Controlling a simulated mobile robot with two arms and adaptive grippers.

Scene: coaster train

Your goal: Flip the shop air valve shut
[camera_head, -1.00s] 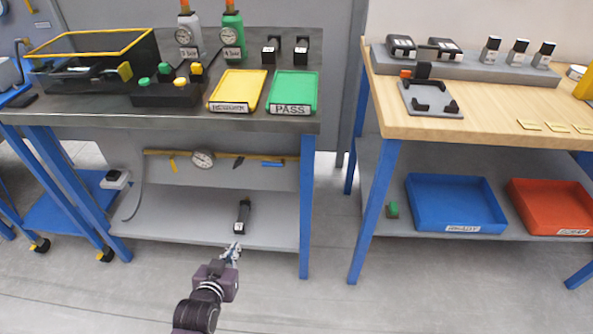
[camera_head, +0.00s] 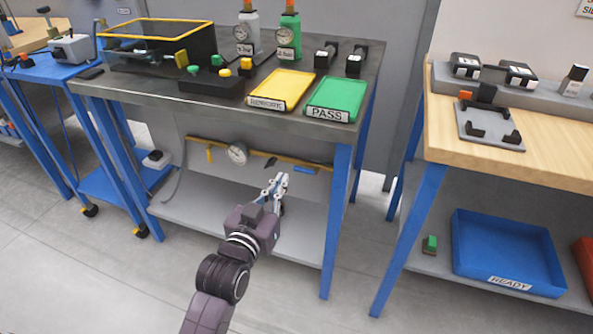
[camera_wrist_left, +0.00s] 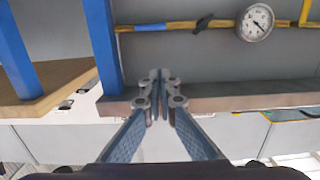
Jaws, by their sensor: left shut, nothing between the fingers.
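A yellow pipe (camera_head: 197,140) runs along the back below the bench top. It carries a round white gauge (camera_head: 237,153), a hanging yellow piece (camera_head: 209,155), a small slanted black lever (camera_head: 271,162) and a blue piece (camera_head: 306,170). In the left wrist view the pipe looks inverted, with the gauge (camera_wrist_left: 256,22) at top right and the black lever (camera_wrist_left: 204,22) lying aslant across it. My left gripper (camera_head: 276,184) is shut and empty, in front of the bench below the lever. In the wrist view its fingertips (camera_wrist_left: 158,78) are together, apart from the pipe.
The bench top (camera_head: 210,108) overhangs the pipe, and a lower shelf (camera_head: 205,211) lies beneath it. Blue legs (camera_head: 338,220) stand at the bench's sides. A wooden table (camera_head: 445,140) with a blue READY bin (camera_head: 508,248) is at right. Open floor lies in front.

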